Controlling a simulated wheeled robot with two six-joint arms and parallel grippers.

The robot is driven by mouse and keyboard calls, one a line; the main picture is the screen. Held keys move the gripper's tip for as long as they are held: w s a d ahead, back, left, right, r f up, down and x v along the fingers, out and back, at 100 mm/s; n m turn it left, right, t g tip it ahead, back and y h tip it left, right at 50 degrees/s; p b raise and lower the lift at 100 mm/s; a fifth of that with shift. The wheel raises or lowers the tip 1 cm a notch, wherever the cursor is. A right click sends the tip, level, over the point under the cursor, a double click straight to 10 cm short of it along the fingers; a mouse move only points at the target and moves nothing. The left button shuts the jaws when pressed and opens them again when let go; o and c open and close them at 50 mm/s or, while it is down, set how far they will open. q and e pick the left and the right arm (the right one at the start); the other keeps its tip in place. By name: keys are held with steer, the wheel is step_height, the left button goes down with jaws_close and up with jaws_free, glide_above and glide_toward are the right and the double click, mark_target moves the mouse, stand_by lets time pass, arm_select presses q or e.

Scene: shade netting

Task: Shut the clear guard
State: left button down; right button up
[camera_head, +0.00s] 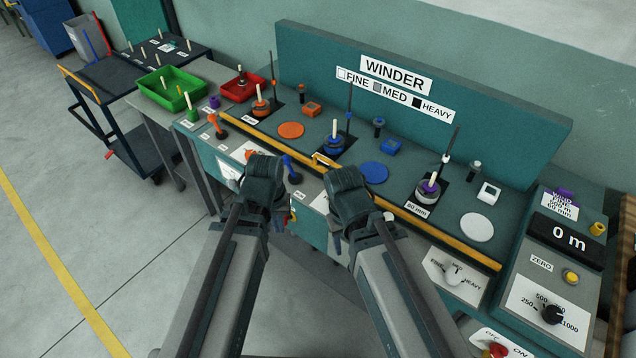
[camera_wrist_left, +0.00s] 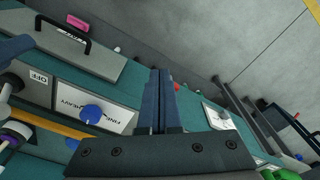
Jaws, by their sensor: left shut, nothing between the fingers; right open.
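A long yellow bar (camera_head: 420,222) with a small yellow handle (camera_head: 325,160) runs along the front edge of the winder bench, in front of the spindles. It may be the guard's edge; I cannot make out any clear panel. In the left wrist view part of the bar (camera_wrist_left: 40,122) shows at lower left. My left gripper (camera_head: 262,180) is in front of the bench, left of the handle; its fingers (camera_wrist_left: 166,90) are shut and empty. My right gripper (camera_head: 347,192) is open, just right of and nearer than the handle. Its fingertips are mostly hidden by the wrist.
Spindles with orange, blue and white discs stand behind the bar. Selector knobs, including a blue one (camera_head: 291,170), stick out below it. A green tray (camera_head: 171,104) and red tray (camera_head: 240,88) are at left; a control box (camera_head: 560,250) is at right.

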arm_select(q)
step_height(320, 180, down, 6)
steer(key=w+a+n+t+h+b, duration=0.1)
steer(key=w+n+b, duration=0.2)
steer(key=n+b, duration=0.1)
steer(key=w+d+r+n+t+h+b, duration=0.1)
steer(key=w+d+r+n+t+h, duration=0.35)
steer(key=n, duration=0.75)
steer(key=w+d+r+n+t+h+b, duration=0.1)
steer(key=w+d+r+n+t, duration=0.45)
steer(key=n, duration=0.75)
steer(key=w+f+b, duration=0.1)
steer(key=w, duration=0.1)
steer(key=w+d+f+g+b, duration=0.1)
steer(key=w+f, duration=0.1)
steer(key=w, duration=0.1)
steer(key=w+f+g+b, duration=0.1)
steer(key=w+f+b, duration=0.1)
steer(key=shift+w+d, duration=0.2)
steer(key=shift+w, duration=0.05)
steer(key=shift+b+x, duration=0.3)
steer(key=shift+x, duration=0.5)
steer(key=shift+r, duration=0.15)
arm_select(e)
step_height(320, 180, down, 12)
steer(key=shift+f, duration=0.15)
arm_select(q)
steer(key=shift+r, duration=0.1)
arm_select(e)
steer(key=shift+s, duration=0.1)
